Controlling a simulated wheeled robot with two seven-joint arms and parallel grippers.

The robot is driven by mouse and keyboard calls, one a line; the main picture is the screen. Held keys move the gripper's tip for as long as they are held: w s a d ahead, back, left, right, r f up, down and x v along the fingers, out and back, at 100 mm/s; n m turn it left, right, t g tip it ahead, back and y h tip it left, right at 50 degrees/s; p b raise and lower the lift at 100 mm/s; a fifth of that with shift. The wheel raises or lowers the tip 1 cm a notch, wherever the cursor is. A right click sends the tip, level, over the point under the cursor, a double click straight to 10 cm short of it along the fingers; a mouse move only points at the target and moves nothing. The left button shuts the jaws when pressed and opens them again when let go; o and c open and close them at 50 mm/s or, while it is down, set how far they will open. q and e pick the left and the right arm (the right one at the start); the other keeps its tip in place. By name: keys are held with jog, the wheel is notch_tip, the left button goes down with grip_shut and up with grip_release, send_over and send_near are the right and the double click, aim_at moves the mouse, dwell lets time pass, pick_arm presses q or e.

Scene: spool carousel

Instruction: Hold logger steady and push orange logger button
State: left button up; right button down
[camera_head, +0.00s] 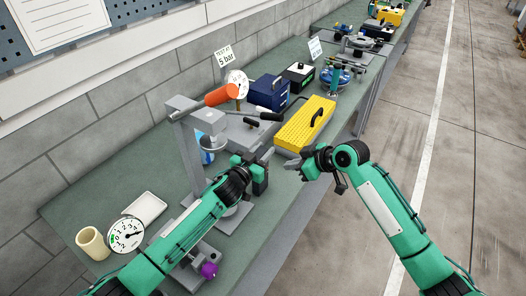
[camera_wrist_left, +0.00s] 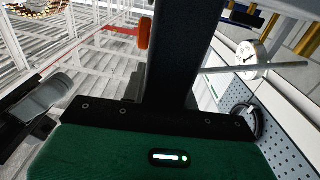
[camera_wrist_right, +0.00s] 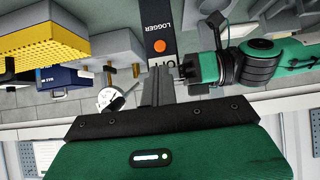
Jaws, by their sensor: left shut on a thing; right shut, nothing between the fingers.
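The logger (camera_head: 261,181) is a dark box held above the front of the bench in the head view. In the right wrist view the logger (camera_wrist_right: 148,16) shows its "LOGGER" label and round orange button (camera_wrist_right: 159,46). My left gripper (camera_head: 258,162) is shut on the logger; it fills the middle of the left wrist view (camera_wrist_left: 178,50). My right gripper (camera_head: 287,160) is shut and empty, just right of the logger. In the right wrist view its fingertips (camera_wrist_right: 159,72) point at the logger's face below the button and hide part of the lettering. Contact cannot be told.
A grey press stand (camera_head: 190,150) with an orange handle (camera_head: 222,95) stands behind my left gripper. A yellow case (camera_head: 305,122) lies beyond the grippers. A gauge (camera_head: 126,235), beige cup (camera_head: 92,243) and white tray (camera_head: 145,207) are at near left. The aisle at right is clear.

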jog(key=a+f+m+t+y, duration=0.2)
jog(key=a+m+t+y, duration=0.1)
jog(key=a+m+t, duration=0.15)
jog(key=s+d+f+m+t+h, duration=0.3)
jog(key=d+f+m+t+h, duration=0.45)
jog(key=m, duration=0.45)
jog(key=w+a+r+t, duration=0.1)
jog(key=w+a, duration=0.3)
jog(key=a, duration=0.3)
jog(key=shift+w+a+r, duration=0.15)
jog(key=shift+w+r, duration=0.1)
jog(key=shift+r, duration=0.1)
jog(key=shift+a, duration=0.1)
dwell(1.7)
